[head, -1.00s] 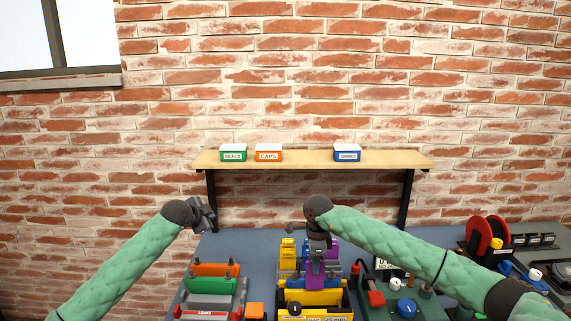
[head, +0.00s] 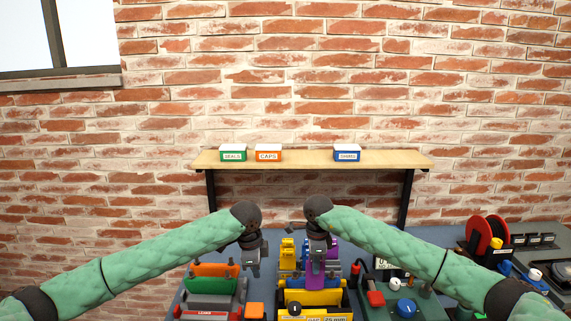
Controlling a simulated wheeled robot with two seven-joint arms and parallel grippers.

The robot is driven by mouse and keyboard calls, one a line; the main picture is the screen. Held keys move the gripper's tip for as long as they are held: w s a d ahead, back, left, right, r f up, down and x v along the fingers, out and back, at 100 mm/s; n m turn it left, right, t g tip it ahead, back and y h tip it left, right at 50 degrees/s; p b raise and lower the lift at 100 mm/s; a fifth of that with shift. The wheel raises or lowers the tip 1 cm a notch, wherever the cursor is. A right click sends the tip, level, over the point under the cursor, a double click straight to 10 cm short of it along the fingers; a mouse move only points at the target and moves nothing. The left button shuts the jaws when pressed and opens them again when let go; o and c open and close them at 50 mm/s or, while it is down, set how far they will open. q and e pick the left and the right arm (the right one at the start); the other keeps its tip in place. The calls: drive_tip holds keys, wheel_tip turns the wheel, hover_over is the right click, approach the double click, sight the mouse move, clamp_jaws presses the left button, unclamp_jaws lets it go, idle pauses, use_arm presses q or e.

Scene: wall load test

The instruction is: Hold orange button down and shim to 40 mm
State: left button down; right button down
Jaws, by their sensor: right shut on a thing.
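My right gripper (head: 317,260) is shut on a purple shim (head: 315,277) held upright at the yellow fixture. I cannot tell whether the shim is seated. Yellow (head: 287,250) and purple (head: 332,248) pieces stand behind, partly hidden.
A dark green panel with a red button (head: 376,298) and a blue knob (head: 406,308) is at right. Red reels (head: 486,236) stand farther right. A wooden shelf (head: 310,161) with labelled boxes hangs on the brick wall above.

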sight(254, 309)
use_arm(q)
drive_tip(key=shift+g+y, duration=0.6)
drive_tip(key=shift+g, duration=0.1)
drive_tip(key=shift+s+a+f, duration=0.15)
drive_tip(key=shift+s+f, duration=0.35)
drive_tip(key=shift+f, duration=1)
drive_tip(key=shift+s+a+f, duration=0.15)
drive_tip(key=shift+s+f, duration=0.3)
drive_tip(key=shift+f, duration=1)
drive_tip(key=shift+s+a+f, duration=0.15)
drive_tip(key=shift+s+f, duration=0.35)
drive_tip(key=shift+f, duration=1)
drive_tip(key=shift+f, duration=2.05)
use_arm(e)
drive_tip(key=shift+f, duration=2.9)
